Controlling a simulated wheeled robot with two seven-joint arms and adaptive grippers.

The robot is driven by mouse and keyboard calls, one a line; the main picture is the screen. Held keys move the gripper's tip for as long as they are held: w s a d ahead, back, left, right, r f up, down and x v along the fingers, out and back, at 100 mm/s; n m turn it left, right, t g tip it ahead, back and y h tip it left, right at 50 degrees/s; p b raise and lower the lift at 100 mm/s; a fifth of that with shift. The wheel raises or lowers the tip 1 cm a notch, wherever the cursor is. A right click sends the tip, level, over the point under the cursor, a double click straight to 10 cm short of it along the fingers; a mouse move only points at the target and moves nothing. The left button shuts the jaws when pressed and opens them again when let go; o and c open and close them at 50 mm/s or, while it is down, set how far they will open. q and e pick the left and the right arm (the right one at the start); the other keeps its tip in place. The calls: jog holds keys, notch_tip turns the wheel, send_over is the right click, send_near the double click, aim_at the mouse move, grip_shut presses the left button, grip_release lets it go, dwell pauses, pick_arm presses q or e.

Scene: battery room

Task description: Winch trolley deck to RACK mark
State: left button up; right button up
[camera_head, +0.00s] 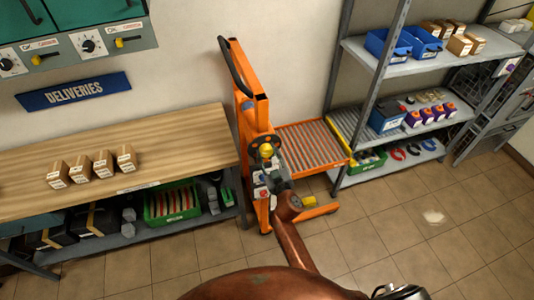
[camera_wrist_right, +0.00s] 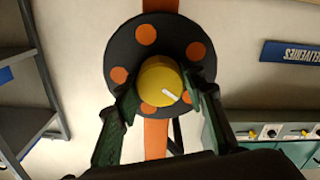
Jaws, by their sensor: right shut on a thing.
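The orange winch trolley (camera_head: 262,112) stands between the wooden bench and the shelf rack. Its roller deck (camera_head: 305,147) reaches right, its far end close beside the rack's middle shelf; I cannot tell if they are level. A black winch wheel with orange dots (camera_wrist_right: 120,75) carries a yellow knob (camera_wrist_right: 160,72) with a white line. My right gripper (camera_wrist_right: 166,97) has its fingers on both sides of the knob, shut on it. In the head view, my right gripper (camera_head: 270,166) is at the wheel, partly hiding it. No RACK mark is readable. My left gripper is not in view.
The bench (camera_head: 180,140) at left holds several small boxes, with a green crate (camera_head: 172,204) below. The rack (camera_head: 430,125) at right holds blue bins (camera_head: 388,45) and batteries. A DELIVERIES sign (camera_head: 75,92) hangs on the wall. The tiled floor at right is mostly clear.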

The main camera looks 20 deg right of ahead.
jog(key=n, duration=0.5)
jog(key=shift+b, duration=0.35)
jog(key=o, duration=1.2)
jog(key=shift+c, duration=0.2)
jog(key=s, duration=1.2)
jog(key=shift+d, duration=0.15)
